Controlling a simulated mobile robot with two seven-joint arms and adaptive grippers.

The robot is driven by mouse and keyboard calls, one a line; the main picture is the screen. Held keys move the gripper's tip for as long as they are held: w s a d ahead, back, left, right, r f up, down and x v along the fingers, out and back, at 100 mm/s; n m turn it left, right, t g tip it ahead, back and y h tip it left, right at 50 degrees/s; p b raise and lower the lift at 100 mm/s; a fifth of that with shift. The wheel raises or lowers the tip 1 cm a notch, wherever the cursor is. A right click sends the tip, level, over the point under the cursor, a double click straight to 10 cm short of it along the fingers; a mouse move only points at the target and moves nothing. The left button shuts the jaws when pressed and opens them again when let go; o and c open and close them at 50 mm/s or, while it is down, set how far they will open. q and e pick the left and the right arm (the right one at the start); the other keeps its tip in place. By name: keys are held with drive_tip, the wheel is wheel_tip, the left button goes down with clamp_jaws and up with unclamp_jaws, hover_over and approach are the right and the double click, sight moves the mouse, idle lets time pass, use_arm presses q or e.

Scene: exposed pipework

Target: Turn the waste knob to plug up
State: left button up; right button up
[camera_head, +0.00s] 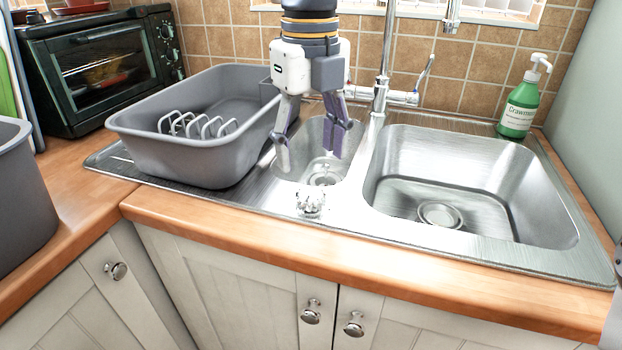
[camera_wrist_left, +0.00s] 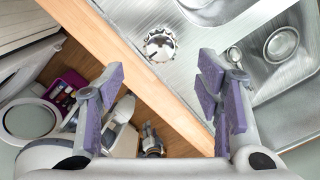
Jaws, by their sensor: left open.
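The waste knob (camera_head: 311,203) is a small, shiny, scalloped knob on the steel front rim of the sink, below the small basin. It also shows in the left wrist view (camera_wrist_left: 160,45), beyond the gap between my fingers. My left gripper (camera_head: 311,145) points down over the small basin, behind and above the knob. Its purple-padded fingers are spread and empty, apart from the knob, as the left wrist view (camera_wrist_left: 163,85) also shows. The small basin's drain (camera_head: 324,175) is partly visible beneath the gripper; I cannot tell its plug position. My right gripper is not in view.
A grey dish tub (camera_head: 160,148) with a rack stands left of my gripper. The tap (camera_head: 380,90) rises behind and to the right. The large basin (camera_head: 470,160) is empty. A green soap bottle (camera_head: 518,110) stands at the back right. The wooden counter front (camera_head: 250,230) is clear.

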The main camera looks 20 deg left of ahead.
sight(310, 193)
use_arm(q)
wheel_tip(310, 193, down, 7)
drive_tip(key=shift+w+f, duration=0.1)
drive_tip(key=shift+c, duration=0.6)
drive_tip(key=c, duration=1)
